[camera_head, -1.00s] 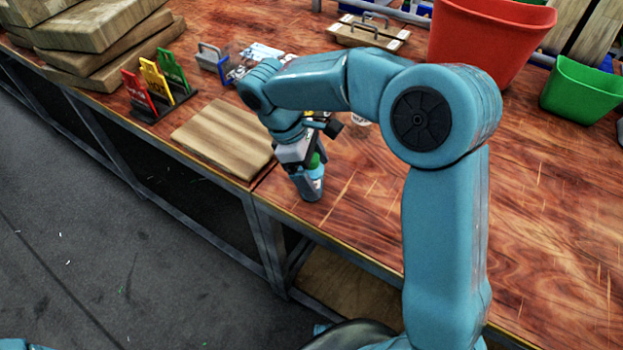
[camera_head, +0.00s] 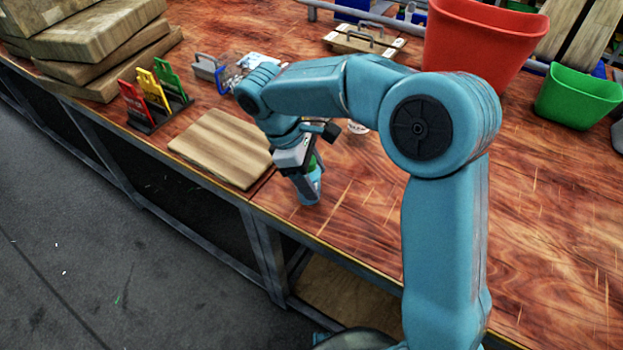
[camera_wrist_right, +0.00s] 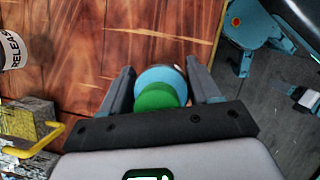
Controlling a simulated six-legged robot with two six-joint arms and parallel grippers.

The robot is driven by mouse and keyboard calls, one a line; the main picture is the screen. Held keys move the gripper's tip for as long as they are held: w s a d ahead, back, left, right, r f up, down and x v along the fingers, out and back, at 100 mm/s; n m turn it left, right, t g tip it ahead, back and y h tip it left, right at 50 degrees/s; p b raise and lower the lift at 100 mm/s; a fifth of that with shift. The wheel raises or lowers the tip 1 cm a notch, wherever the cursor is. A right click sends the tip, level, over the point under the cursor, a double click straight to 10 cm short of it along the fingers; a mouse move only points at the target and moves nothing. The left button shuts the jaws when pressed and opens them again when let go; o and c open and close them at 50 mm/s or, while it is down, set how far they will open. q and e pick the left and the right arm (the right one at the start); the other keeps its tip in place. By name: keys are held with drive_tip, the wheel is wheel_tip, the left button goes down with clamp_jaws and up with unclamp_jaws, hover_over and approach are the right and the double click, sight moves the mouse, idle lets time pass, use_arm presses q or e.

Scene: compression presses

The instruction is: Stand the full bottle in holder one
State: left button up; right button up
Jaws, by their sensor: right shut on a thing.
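My right gripper (camera_head: 306,177) points down near the front edge of the table. It is shut on a blue bottle (camera_head: 310,192) with a green cap. In the right wrist view the bottle's green cap (camera_wrist_right: 158,97) and pale blue body (camera_wrist_right: 160,76) sit between the two fingers of the gripper (camera_wrist_right: 164,85). The bottle looks near upright, with its base at or just above the wood; I cannot tell if it touches. I cannot make out which thing is holder one. My left gripper does not show.
A wooden board (camera_head: 222,148) lies left of the bottle. Behind it stands a rack with red, yellow and green tags (camera_head: 153,90). A white cylinder marked RELEASE (camera_wrist_right: 14,48) stands nearby. Red (camera_head: 480,50) and green (camera_head: 577,97) bins are at the back right. Bare wood lies right of the bottle.

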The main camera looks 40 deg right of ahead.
wheel_tip(320, 180, up, 18)
drive_tip(key=p, duration=0.4)
drive_tip(key=shift+r, duration=0.15)
drive_tip(key=shift+s, duration=0.1)
